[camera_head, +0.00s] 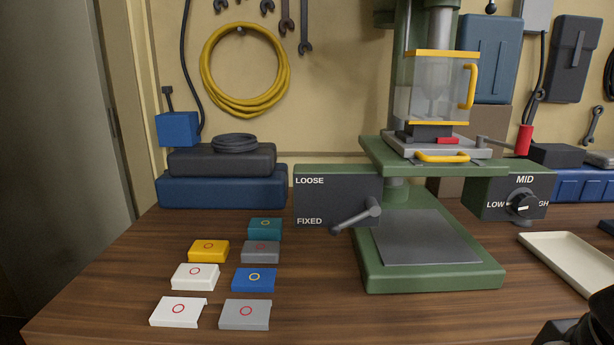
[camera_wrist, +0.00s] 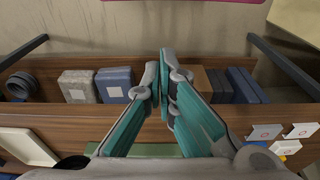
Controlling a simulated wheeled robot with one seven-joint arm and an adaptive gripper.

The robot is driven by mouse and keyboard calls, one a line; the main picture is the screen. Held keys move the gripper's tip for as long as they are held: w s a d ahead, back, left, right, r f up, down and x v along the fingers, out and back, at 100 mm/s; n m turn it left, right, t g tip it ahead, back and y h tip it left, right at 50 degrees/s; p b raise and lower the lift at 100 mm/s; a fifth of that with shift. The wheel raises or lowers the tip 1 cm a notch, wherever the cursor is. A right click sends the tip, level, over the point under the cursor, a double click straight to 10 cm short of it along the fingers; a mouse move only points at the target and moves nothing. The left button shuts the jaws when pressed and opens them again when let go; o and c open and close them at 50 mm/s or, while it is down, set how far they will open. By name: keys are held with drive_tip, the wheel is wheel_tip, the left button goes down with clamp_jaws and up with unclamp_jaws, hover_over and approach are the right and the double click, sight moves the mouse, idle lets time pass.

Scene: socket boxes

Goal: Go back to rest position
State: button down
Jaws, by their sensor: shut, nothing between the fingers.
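My gripper (camera_wrist: 163,88) is in the wrist view with its two teal and grey fingers closed together, and nothing shows between the tips. In the head view its fingers do not show; only a dark part of my arm shows at the bottom right corner. Small socket boxes stand on the wooden table (camera_head: 320,318) at the left in the head view: white (camera_head: 195,283), yellow (camera_head: 208,255), blue (camera_head: 254,283), teal (camera_head: 265,231) and grey (camera_head: 245,319) ones among them. A few of these boxes also show at the right edge of the wrist view, apart from my gripper.
A green drill press (camera_head: 432,284) with a LOOSE/FIXED lever (camera_head: 356,216) and a speed knob (camera_head: 523,205) stands mid-table. A cream tray (camera_head: 530,240) lies at the right. Dark and blue cases (camera_head: 222,194) are stacked at the back left. The front middle of the table is clear.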

wheel_tip(320, 180, up, 19)
drive_tip(key=t+p, duration=0.2)
drive_tip(key=p, duration=1.4)
drive_tip(key=shift+s+t, duration=0.4)
drive_tip(key=shift+s, duration=0.05)
